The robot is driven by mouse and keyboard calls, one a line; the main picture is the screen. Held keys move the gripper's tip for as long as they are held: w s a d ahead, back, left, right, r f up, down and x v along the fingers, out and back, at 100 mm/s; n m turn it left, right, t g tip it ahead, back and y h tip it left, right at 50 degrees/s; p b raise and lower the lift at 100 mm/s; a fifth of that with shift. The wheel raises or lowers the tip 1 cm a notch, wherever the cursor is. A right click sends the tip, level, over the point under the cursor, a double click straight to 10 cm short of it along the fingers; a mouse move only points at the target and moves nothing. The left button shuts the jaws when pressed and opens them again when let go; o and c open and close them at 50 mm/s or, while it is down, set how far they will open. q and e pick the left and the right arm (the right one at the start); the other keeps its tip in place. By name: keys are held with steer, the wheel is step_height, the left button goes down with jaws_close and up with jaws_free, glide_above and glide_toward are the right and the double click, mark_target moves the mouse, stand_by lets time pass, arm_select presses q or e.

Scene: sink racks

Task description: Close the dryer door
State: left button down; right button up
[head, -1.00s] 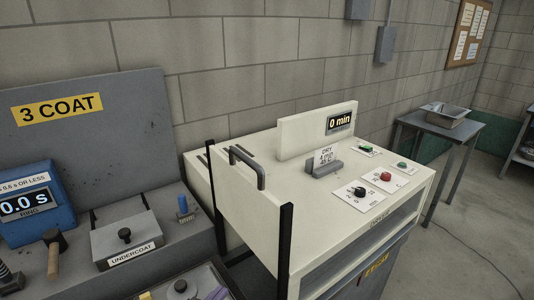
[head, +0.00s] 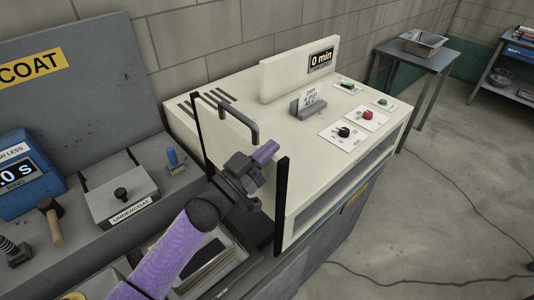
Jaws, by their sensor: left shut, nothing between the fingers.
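The dryer (head: 240,85) is a cream box with a "0 min" display on its raised back panel. Its door is a cream panel (head: 226,130) standing upright between two black posts at the dryer's left end. The panel's top rises above the dryer's top surface, and a grey bar handle (head: 252,128) is at its upper edge. My left gripper (head: 265,152) is shut and empty, in front of the door and just below and right of the handle. I cannot tell if it touches the panel. The arm and gripper hide the door's lower part. My right gripper is not in view.
An undercoat box (head: 118,200) with a black knob, a blue timer (head: 22,180) and a blue-topped tool (head: 172,157) are on the grey bench at left. Dryer knobs (head: 344,132) are on top. A side table (head: 415,60) stands at back right. The right floor is mostly clear.

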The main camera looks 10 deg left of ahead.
arm_select(q)
steer(key=shift+f, duration=0.6)
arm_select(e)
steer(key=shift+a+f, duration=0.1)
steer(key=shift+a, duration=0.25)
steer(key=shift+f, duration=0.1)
